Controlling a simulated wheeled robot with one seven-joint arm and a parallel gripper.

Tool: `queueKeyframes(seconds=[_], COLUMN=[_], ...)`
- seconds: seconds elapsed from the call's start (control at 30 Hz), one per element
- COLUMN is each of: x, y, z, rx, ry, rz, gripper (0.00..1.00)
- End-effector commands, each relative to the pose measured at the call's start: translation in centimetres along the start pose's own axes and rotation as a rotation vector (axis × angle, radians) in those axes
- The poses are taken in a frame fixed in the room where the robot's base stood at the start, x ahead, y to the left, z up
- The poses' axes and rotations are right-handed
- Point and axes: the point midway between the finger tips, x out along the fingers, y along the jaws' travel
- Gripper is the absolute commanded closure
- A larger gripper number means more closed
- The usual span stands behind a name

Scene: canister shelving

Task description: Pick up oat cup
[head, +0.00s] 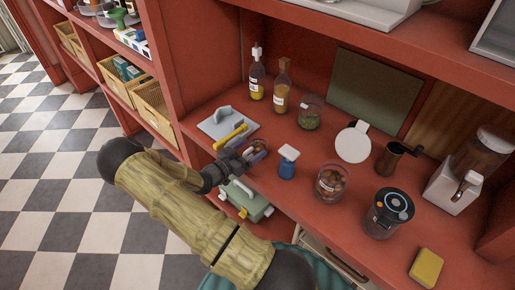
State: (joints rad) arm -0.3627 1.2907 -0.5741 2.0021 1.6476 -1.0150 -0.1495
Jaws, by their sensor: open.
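My gripper (252,157) is open and reaches in over the front edge of the red shelf. A small round cup (261,143) with brownish contents sits at my fingertips, partly hidden by them. It may be the oat cup, but its contents are too small to tell. I cannot tell whether the fingers touch it or straddle it. A glass jar (332,184) with brown chunky contents stands upright farther right, apart from my gripper.
A blue bottle with white top (287,163) stands just right of my gripper. A grey tray with a yellow-handled tool (230,137) lies to the left. Bottles (281,88) and a green-filled jar (310,113) stand behind. A black-lidded canister (388,213) and yellow sponge (426,267) are right.

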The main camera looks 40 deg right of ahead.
Motion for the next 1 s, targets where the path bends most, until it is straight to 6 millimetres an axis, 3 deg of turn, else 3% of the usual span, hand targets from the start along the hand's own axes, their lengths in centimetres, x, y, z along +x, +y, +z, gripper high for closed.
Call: queueKeyframes(seconds=[0.07, 0.33, 0.73, 1.0], x=[0.0, 0.0, 0.0, 0.0], y=[0.0, 0.0, 0.0, 0.5], z=[0.0, 0.0, -0.3, -2.9], rx=[0.000, 0.000, 0.001, 0.005], ry=[0.000, 0.000, 0.000, -0.001], rz=[0.000, 0.000, 0.000, 0.001], gripper=[0.20, 0.73, 0.74, 0.74])
